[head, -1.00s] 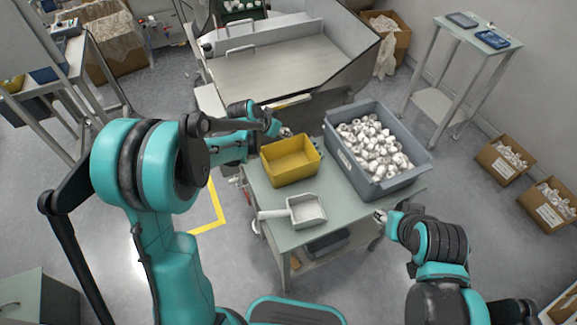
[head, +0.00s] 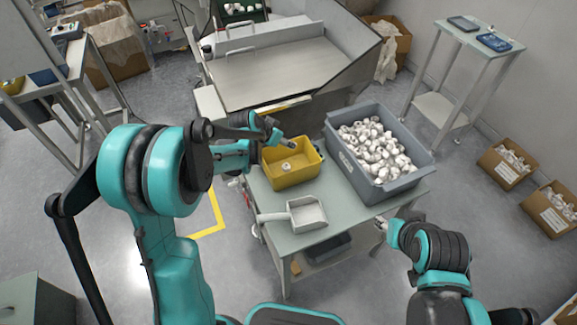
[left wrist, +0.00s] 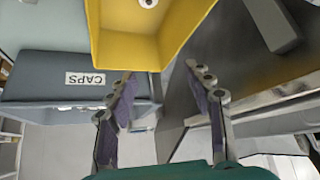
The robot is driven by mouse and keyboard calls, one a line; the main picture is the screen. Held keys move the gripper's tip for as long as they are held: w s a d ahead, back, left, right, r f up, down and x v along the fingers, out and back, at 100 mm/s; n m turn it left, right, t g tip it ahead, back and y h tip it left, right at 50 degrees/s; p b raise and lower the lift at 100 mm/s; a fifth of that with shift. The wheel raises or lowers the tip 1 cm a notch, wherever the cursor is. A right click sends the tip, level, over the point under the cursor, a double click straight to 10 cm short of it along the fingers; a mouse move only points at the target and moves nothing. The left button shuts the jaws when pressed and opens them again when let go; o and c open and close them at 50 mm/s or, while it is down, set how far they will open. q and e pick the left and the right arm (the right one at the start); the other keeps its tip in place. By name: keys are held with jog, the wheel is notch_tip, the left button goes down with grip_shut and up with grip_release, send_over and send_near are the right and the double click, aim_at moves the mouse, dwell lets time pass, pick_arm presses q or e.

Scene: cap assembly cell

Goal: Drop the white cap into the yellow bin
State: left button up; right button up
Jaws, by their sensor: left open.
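The yellow bin (head: 292,178) stands on the grey-green table, left of the large grey crate. A small white cap (head: 286,166) lies inside it on the floor of the bin; the left wrist view also shows the cap (left wrist: 148,3) at its top edge. My left gripper (head: 286,144) is at the bin's back rim in the head view. In the left wrist view its fingers (left wrist: 162,77) are spread apart with nothing between them, beside the yellow wall. My right gripper (head: 388,226) is small, beside the table's front right corner; its jaws are too unclear to read.
A grey crate (head: 350,170) full of white caps stands right of the bin; its "CAPS" label (left wrist: 85,78) shows in the left wrist view. A white scoop (head: 306,213) lies in front of the bin. A metal chute machine (head: 280,77) stands behind the table.

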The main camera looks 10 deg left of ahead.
pick_arm(q)
jog(key=v, duration=1.2)
jog(key=s+n+y, duration=0.3)
jog(key=s+n, duration=0.2)
jog(key=s, duration=1.8)
jog(key=shift+s+a, duration=0.1)
